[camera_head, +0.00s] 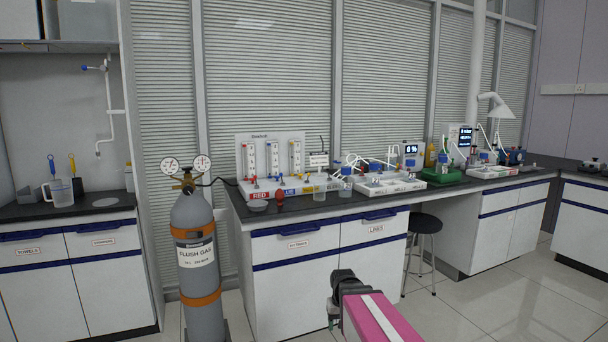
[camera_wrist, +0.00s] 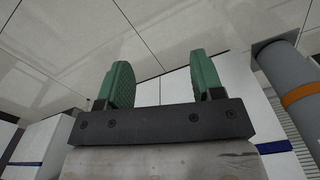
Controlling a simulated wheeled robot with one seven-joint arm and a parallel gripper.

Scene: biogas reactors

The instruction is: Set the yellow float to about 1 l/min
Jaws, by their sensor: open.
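A white flowmeter panel (camera_head: 299,139) with three upright tubes stands at the back of the middle bench. The right-hand tube (camera_head: 296,158) stands behind the end of the base strip past the RED and BLUE labels; its label is hard to read. The floats and their readings are too small to tell. Small knobs sit low on the panel. In the wrist view my gripper (camera_wrist: 160,64) is open and empty, with two green fingers apart over the floor. In the head view my arm is low in front of the bench, well away from the panel.
A grey flush gas cylinder (camera_head: 198,262) with two gauges stands left of the middle bench. Bottles, a white tray (camera_head: 391,186) and a green-based device (camera_head: 441,178) crowd the bench right of the panel. A black stool (camera_head: 425,224) stands by the bench. The floor at right is clear.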

